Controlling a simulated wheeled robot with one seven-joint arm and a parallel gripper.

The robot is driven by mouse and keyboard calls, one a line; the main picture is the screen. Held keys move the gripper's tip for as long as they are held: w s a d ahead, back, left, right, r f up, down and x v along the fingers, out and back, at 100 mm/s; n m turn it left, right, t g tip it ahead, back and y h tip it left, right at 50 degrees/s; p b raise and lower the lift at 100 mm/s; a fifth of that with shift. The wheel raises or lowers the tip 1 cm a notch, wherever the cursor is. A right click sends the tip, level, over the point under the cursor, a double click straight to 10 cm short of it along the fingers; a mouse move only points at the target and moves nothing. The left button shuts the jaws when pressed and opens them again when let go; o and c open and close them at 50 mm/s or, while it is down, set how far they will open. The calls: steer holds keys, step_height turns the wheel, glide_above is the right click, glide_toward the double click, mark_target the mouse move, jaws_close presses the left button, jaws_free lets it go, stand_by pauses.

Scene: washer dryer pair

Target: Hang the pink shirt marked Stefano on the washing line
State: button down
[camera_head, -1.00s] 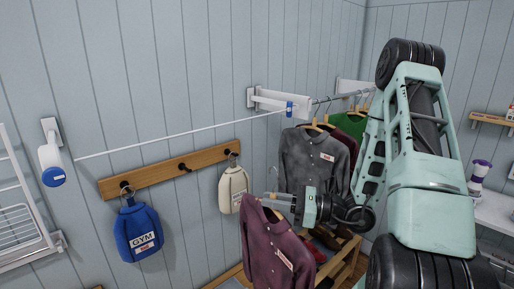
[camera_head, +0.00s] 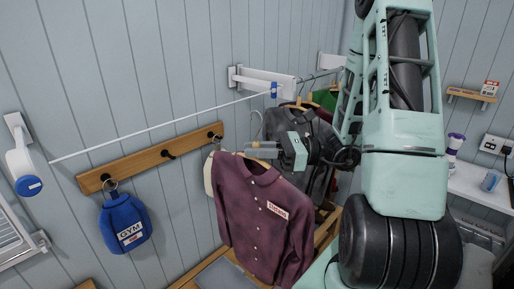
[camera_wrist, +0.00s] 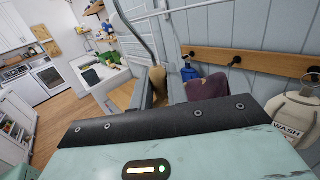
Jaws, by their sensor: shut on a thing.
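A dusky pink-maroon shirt (camera_head: 262,225) with a white name label hangs on a wooden hanger from my gripper (camera_head: 264,149) in the head view. In the wrist view a piece of the shirt (camera_wrist: 207,88) and the wooden hanger (camera_wrist: 157,78) show beyond the fingers (camera_wrist: 160,92). The white washing line (camera_head: 160,128) runs from a blue-capped reel to a wall bracket, above and behind the shirt. The shirt looks apart from the line.
A wooden peg rail (camera_head: 150,160) below the line holds a blue GYM bag (camera_head: 124,224) and a cream bag (camera_wrist: 294,117), partly hidden by the shirt in the head view. A rail with several garments (camera_head: 318,160) stands behind my arm. The line is empty.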

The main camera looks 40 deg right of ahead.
steer(key=shift+w+a+p, duration=0.15)
steer(key=shift+w+p, duration=0.4)
steer(key=shift+w, duration=3.25)
steer(key=shift+w+a+p, duration=0.1)
steer(key=shift+w+p, duration=0.4)
steer(key=shift+w, duration=3.25)
steer(key=shift+f, duration=0.2)
steer(key=shift+w+f+b, duration=0.2)
steer(key=shift+f+b, duration=0.25)
steer(key=shift+f, duration=0.15)
steer(key=shift+w+f+b, duration=0.2)
steer(key=shift+f+b, duration=0.25)
steer(key=shift+f, duration=0.1)
steer(key=c, duration=1.3)
jaws_free()
